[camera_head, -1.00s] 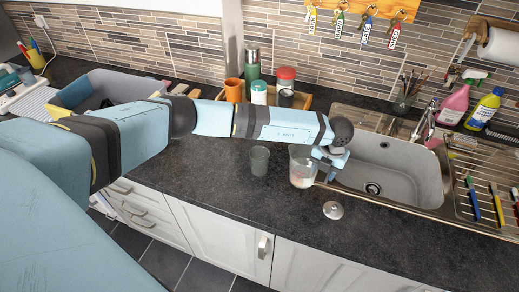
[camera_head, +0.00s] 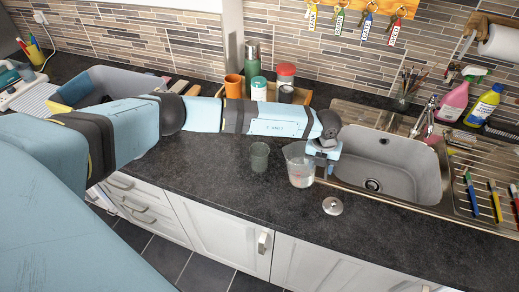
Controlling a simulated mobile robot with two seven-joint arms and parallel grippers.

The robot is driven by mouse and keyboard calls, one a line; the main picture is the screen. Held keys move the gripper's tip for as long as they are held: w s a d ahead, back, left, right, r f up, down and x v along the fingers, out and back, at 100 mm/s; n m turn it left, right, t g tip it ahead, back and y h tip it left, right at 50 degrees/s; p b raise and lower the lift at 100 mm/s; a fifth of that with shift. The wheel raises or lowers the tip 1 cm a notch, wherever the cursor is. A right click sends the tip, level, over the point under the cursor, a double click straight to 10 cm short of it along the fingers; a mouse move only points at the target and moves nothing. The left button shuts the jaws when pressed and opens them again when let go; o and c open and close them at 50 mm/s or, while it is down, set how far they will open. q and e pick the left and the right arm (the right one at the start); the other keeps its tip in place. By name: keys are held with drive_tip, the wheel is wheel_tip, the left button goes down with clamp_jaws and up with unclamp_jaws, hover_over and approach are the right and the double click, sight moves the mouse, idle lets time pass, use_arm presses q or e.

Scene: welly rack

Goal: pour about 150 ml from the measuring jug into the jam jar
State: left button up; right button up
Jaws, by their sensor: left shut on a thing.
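The clear measuring jug (camera_head: 300,172) is right of the middle in the head view, with clear liquid in its lower part. My left gripper (camera_head: 316,160) is shut on the jug's right side, where the handle would be; the exact grip is partly hidden. The jug looks close to upright. I cannot tell whether its base touches the counter. The jam jar (camera_head: 259,157), a greenish glass jar, stands upright on the counter to the left of the jug, with a small gap between them. My right gripper is not in view.
A round metal lid (camera_head: 332,206) lies on the dark counter (camera_head: 220,185) in front of the jug. The sink (camera_head: 400,170) is to the right.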

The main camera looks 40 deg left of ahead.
sight(302, 142)
use_arm(q)
drive_tip(key=shift+s+a+r+t+h, duration=0.2)
drive_tip(key=shift+a+r+t+h, duration=0.05)
drive_tip(key=shift+a+r+h, duration=0.95)
drive_tip(key=shift+s+a+r+t+h, duration=0.2)
drive_tip(key=shift+a+r+h, duration=0.95)
drive_tip(key=shift+h, duration=0.2)
drive_tip(key=shift+s+a+r+t+h, duration=0.2)
drive_tip(key=shift+a+r+t+h, duration=0.05)
drive_tip(key=shift+a+r+h, duration=0.95)
drive_tip(key=shift+s+a+r+h, duration=0.1)
drive_tip(key=shift+a+r+h, duration=0.2)
drive_tip(key=shift+r+h, duration=0.25)
drive_tip(key=shift+a+r+h, duration=0.2)
drive_tip(key=shift+a+h, duration=0.05)
drive_tip(key=shift+h, duration=0.25)
drive_tip(key=shift+a+r, duration=0.15)
drive_tip(key=shift+a+r+h, duration=0.1)
drive_tip(key=shift+h, duration=0.2)
